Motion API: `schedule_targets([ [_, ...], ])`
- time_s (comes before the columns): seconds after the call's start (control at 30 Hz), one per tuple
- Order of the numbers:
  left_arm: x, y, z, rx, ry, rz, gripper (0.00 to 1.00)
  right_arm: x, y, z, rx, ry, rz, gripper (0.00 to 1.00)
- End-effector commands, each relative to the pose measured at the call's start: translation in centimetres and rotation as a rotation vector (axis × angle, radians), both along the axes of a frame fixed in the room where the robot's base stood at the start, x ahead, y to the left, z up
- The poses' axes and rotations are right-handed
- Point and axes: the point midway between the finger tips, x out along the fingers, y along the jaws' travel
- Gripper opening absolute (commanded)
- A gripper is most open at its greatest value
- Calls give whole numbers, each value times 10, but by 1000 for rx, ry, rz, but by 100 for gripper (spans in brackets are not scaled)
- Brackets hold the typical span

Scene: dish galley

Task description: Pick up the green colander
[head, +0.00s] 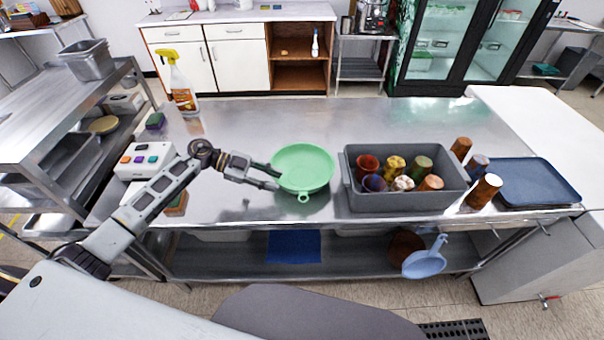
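The green colander (302,166) sits upright on the steel table, left of the grey bin, with a small loop handle at its near edge. My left gripper (279,180) reaches in from the left at the colander's left rim. Its two fingers are apart, with their tips close to the rim. I cannot tell whether they touch it or whether the rim lies between them. My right gripper is not in view.
The grey bin (408,199) with several cups stands right of the colander. More cups (485,190) and a blue tray (539,182) are further right. A spray bottle (180,86) and a button box (143,159) stand left. The table behind the colander is clear.

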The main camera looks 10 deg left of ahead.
Motion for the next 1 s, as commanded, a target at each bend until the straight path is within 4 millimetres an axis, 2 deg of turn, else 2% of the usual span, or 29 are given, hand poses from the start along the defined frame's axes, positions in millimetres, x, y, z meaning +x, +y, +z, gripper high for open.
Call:
schedule_targets([
  [0.2, 1, -4, -2, 1, 0, 1, 32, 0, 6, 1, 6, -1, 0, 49],
  [0.57, 1, -6, -3, -1, 0, 1, 32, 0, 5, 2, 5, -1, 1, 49],
  [1.0, 3, -34, -17, -2, 0, 0, 32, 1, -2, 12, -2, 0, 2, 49],
])
